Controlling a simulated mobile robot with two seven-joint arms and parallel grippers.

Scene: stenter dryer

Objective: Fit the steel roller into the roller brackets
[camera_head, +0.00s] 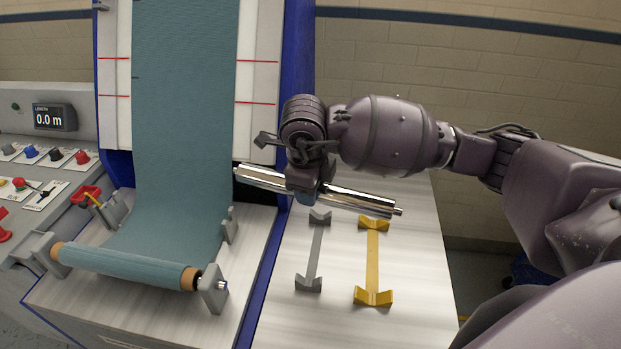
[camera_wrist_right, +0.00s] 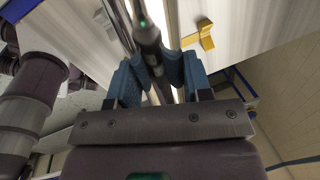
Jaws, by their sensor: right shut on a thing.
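The steel roller (camera_head: 355,199) is a shiny cylinder with a thin end pin, held above the right-hand table. My right gripper (camera_head: 306,193) is shut around its middle from above; the roller slants down to the right. In the right wrist view, the blue fingers (camera_wrist_right: 159,78) are closed in, with the roller partly hidden between them. On the machine bed, a pair of grey brackets, the left one (camera_head: 114,208) and the right one (camera_head: 230,225), stands behind the cloth roll with nothing seen resting in them. My left gripper is not in view.
A teal cloth roll (camera_head: 125,264) on a brown core lies between front brackets (camera_head: 213,289). A grey cradle (camera_head: 314,260) and a yellow cradle (camera_head: 373,262) stand empty on the table (camera_head: 420,300). A blue machine post (camera_head: 297,60) rises behind the roller. A control panel (camera_head: 50,150) is at left.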

